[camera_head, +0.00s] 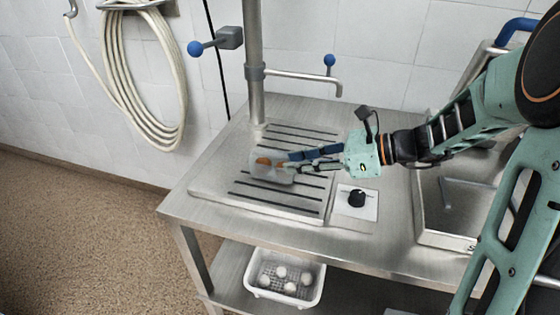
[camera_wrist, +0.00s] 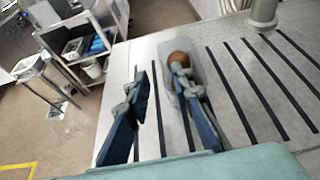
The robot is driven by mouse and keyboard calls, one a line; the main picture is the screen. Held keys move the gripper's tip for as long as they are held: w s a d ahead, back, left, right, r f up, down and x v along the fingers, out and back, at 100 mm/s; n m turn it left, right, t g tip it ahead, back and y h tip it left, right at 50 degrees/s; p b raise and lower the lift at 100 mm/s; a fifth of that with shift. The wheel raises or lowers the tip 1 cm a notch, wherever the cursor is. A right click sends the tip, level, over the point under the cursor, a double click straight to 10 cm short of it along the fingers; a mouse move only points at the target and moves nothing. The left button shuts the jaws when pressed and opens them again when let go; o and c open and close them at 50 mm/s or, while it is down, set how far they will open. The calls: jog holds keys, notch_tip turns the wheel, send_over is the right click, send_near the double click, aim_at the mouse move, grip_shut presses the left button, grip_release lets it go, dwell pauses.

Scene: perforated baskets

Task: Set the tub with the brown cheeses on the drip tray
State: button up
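A clear tub (camera_head: 272,177) stands on the slotted steel drip tray (camera_head: 213,186), towards its middle. Brown cheese (camera_head: 263,162) shows in it; how many pieces there are is hard to tell. In the wrist view the tub (camera_wrist: 197,66) lies on the slotted surface (camera_wrist: 232,112) with a brown cheese (camera_wrist: 179,57) at its far end. My gripper (camera_wrist: 158,70) reaches it from the right in the head view. Its fingers are apart. One finger overlaps the tub and the other is to its left, with the tub's left wall between them. Contact cannot be told.
A steel post with a tap (camera_head: 300,77) rises behind the tray. A black knob (camera_head: 356,197) on a white plate is right of the tray, before the sink (camera_head: 440,238). A white perforated basket (camera_head: 252,290) with several white balls stands on the lower shelf.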

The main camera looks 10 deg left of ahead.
jog(key=v, duration=0.6)
